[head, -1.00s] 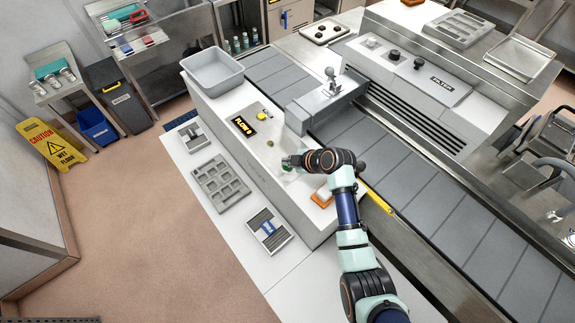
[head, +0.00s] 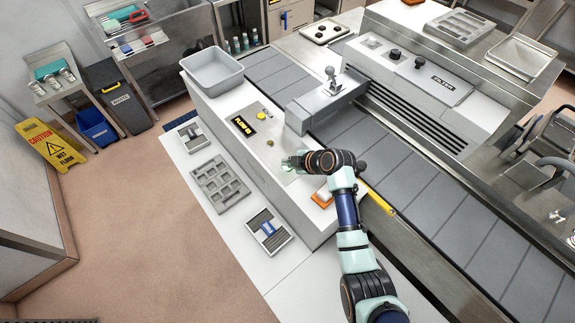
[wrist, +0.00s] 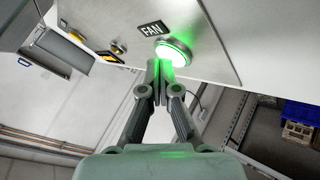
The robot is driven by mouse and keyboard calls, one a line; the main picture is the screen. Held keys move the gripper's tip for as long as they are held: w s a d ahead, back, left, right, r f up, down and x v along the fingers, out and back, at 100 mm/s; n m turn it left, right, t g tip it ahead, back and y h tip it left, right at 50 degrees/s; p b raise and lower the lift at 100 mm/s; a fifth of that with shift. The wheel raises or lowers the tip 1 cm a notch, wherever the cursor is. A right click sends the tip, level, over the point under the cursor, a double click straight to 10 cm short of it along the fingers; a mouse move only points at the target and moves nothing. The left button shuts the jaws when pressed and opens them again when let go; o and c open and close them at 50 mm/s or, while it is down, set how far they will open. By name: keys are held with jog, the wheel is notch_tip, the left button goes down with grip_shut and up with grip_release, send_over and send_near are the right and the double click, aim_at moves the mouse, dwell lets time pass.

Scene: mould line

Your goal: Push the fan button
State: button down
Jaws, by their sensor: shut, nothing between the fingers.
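The fan button (wrist: 174,51) is round, with a pale metal ring, and glows bright green in the wrist view. The black FAN label (wrist: 153,29) is beside it on the panel. My gripper (wrist: 160,64) is shut and empty, its fingertips at the button's near edge, lit green. I cannot tell whether they touch or press it. In the head view my gripper (head: 291,163) is over the white panel (head: 316,180), and my wrist largely hides the button; some green glow shows there.
An orange block (head: 322,197) lies near my wrist. A grey bin (head: 212,74) stands at the panel's far end. The conveyor (head: 400,178) runs alongside, right of the panel.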

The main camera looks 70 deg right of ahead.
jog(key=shift+r, duration=0.4)
notch_tip(320, 180, up, 6)
jog(key=p, duration=0.4)
jog(key=shift+p, duration=0.35)
jog(key=shift+a, duration=0.1)
jog(key=w+a+r+m, duration=0.1)
jog(key=w+a+r, duration=0.3)
jog(key=a, duration=0.4)
jog(key=w+a+r+t+y+p, duration=0.1)
jog(key=w+a+r, duration=0.25)
jog(key=a, duration=0.55)
jog(key=w+a+r+m, duration=0.1)
jog(key=w+a+r, duration=0.25)
jog(key=a, duration=0.45)
jog(key=s+a+r+m+t, duration=0.1)
jog(key=s+a+r, duration=0.1)
jog(key=a, duration=0.4)
jog(key=s+a+r+m+t+y, duration=0.1)
jog(key=s+a+r, duration=0.1)
jog(key=a+r, duration=0.3)
jog(key=s+a+r+m+t+p, duration=0.1)
jog(key=a+r, duration=0.3)
jog(key=a, duration=0.5)
jog(key=shift+s+r+m+y, duration=0.3)
jog(key=shift+s+m, duration=0.1)
jog(key=shift+s, duration=0.4)
